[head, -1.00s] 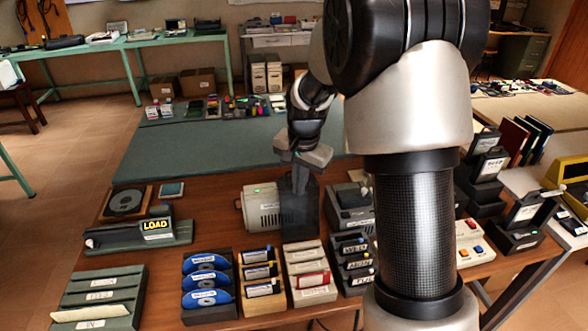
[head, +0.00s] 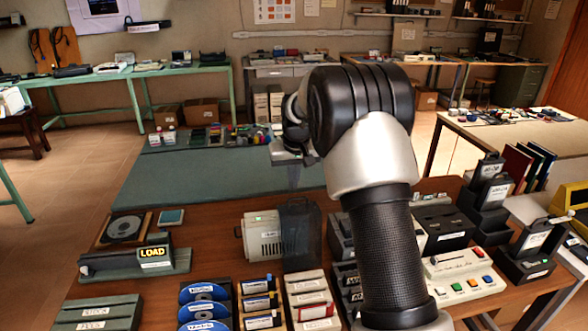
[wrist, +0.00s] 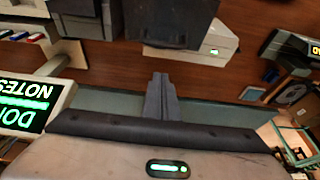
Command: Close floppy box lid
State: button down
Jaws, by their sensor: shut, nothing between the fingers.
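A dark smoky panel (head: 301,235), which looks like the floppy box lid, stands upright in the middle of the wooden table. It is beside a beige unit (head: 262,236) with a small green light. In the wrist view the dark panel (wrist: 170,18) is at the top, with the beige unit (wrist: 195,48) partly behind it. I cannot tell how the two are joined. My gripper (head: 293,182) points down just above and beyond the panel, apart from it as far as I can see. In the wrist view my gripper (wrist: 161,80) is shut and empty.
Disk racks (head: 205,305) line the table's front. A tray with a LOAD sign (head: 153,253) stands left, and a button panel (head: 464,275) right. The green mat (head: 220,185) behind is mostly clear. A lit sign (wrist: 30,104) is left in the wrist view.

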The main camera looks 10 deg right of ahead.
aim_at(295, 204)
jog(key=s, duration=0.3)
jog(key=shift+s+r, duration=0.1)
jog(key=shift+s, duration=0.4)
